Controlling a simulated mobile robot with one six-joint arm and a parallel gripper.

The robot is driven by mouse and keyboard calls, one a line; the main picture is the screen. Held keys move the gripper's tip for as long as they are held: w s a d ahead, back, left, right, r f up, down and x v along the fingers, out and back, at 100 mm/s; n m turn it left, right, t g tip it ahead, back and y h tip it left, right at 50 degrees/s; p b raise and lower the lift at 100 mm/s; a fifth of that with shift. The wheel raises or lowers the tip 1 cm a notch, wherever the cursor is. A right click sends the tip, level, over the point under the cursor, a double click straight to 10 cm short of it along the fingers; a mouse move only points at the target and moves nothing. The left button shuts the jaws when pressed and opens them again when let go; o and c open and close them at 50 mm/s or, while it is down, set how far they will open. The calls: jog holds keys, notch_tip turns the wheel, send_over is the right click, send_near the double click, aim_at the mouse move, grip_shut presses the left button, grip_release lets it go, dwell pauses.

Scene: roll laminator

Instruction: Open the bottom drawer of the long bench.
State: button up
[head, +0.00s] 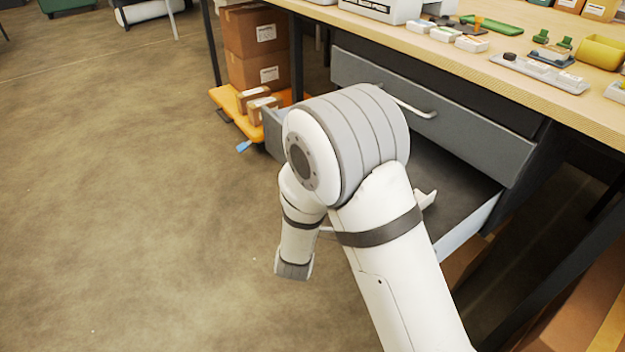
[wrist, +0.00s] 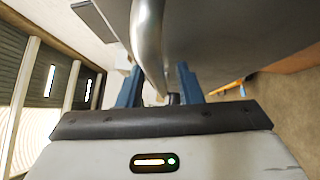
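The long bench (head: 520,72) has a grey upper drawer (head: 440,105), which is closed and has a bar handle. The bottom drawer (head: 455,172) below it stands pulled out, with its dark inside and light right side wall showing. My arm hides most of its front in the head view. In the wrist view a grey panel (wrist: 235,30) fills the upper right, with a metal bar handle (wrist: 148,40) in front of it. My gripper (wrist: 160,88) has its blue fingers apart, with the handle running down between them. Contact with the handle cannot be told. The fingers are hidden in the head view.
Cardboard boxes (head: 258,45) stand on an orange platform (head: 228,100) left of the drawer. A small blue item (head: 243,146) is by the drawer's left corner. Small items lie on the bench top. The brown floor (head: 120,200) at the left is clear.

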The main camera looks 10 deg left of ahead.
jog(key=s+f+p, duration=0.1)
jog(key=s, duration=0.6)
jog(key=shift+s+d+p, duration=0.25)
jog(key=shift+d+p, duration=0.05)
